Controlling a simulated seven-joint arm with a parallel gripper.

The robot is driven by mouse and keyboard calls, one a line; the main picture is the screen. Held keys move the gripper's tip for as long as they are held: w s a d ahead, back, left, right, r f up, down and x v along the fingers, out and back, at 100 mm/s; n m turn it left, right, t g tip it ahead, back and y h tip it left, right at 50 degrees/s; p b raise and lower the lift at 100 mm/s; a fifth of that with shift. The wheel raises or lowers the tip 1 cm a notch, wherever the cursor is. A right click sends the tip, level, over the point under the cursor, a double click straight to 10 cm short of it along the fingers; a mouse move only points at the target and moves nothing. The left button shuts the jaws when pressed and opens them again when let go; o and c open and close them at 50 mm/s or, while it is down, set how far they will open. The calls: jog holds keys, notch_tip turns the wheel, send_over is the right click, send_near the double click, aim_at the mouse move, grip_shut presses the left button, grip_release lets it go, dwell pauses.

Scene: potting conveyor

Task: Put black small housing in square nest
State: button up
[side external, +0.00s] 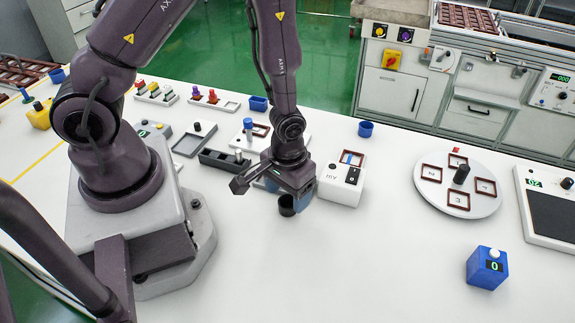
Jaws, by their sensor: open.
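A small dark round cup-like thing (287,206), which looks like the black small housing, stands on the white table directly below my gripper (291,196). My gripper points down and is open. Its fingers are close around or just above the dark thing, and I cannot tell whether they touch it. The gripper body hides part of this area. Brown square frames sit on the round white turntable (411,193) at the right, such as the near one (456,202). Another brown square frame (351,158) is on a white box right of my gripper. I cannot tell which is the square nest.
A blue cup (366,129) stands behind. A blue counter box (487,268) is at front right, and a scale with a dark plate (552,206) is at the right edge. The front middle of the table is clear.

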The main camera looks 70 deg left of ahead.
notch_tip(320, 180, up, 9)
notch_tip(320, 180, up, 7)
jog(key=m+t, duration=0.1)
jog(key=t, duration=0.1)
send_over(288, 207)
notch_tip(288, 207, up, 7)
jog(key=s+m+t, duration=0.1)
jog(key=shift+s+a, duration=0.2)
jog(key=shift+a, duration=0.2)
jog(key=s+r+m+t, duration=0.1)
jog(key=s+r, duration=0.1)
jog(key=s+a+r, duration=0.1)
jog(key=s+r, duration=0.1)
jog(key=r, duration=0.1)
jog(key=s+r+m+t, duration=0.1)
jog(key=s+r, duration=0.1)
jog(key=r, duration=0.1)
jog(key=shift+a+r+m+t, duration=0.15)
jog(key=shift+a+m+t, duration=0.05)
jog(key=shift+m+t, duration=0.1)
jog(key=shift+c, duration=0.7)
jog(key=shift+s+r, duration=0.1)
jog(key=shift+r, duration=0.05)
jog(key=shift+c, duration=1.1)
